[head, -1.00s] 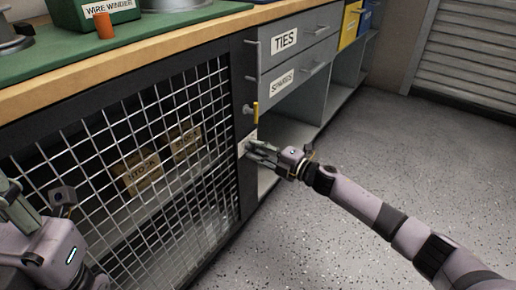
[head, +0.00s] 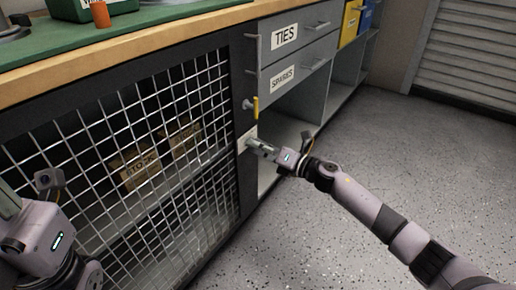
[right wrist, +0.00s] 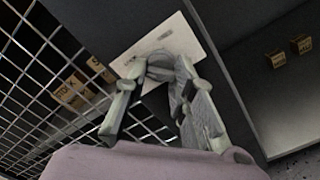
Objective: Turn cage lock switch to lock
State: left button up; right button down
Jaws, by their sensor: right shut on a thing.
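The pale lock plate (right wrist: 183,30) is on the dark post beside the mesh cage door (head: 130,150). It also shows in the head view (head: 241,144), partly behind my fingers. My right gripper (head: 254,144) is at this plate, with its fingers shut on the cage lock switch. My left gripper (head: 8,205) is cut off at the left edge, apart from the switch.
A yellow handle (head: 255,107) sticks out just above the plate. Boxes (head: 136,168) sit behind the mesh. The floor (head: 420,160) at right is clear.

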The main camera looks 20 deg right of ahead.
jog(key=shift+f+n, duration=0.1)
jog(key=shift+n, duration=0.5)
jog(key=c, duration=1.3)
grip_release()
jog(key=shift+c, duration=0.2)
jog(key=v, duration=1.2)
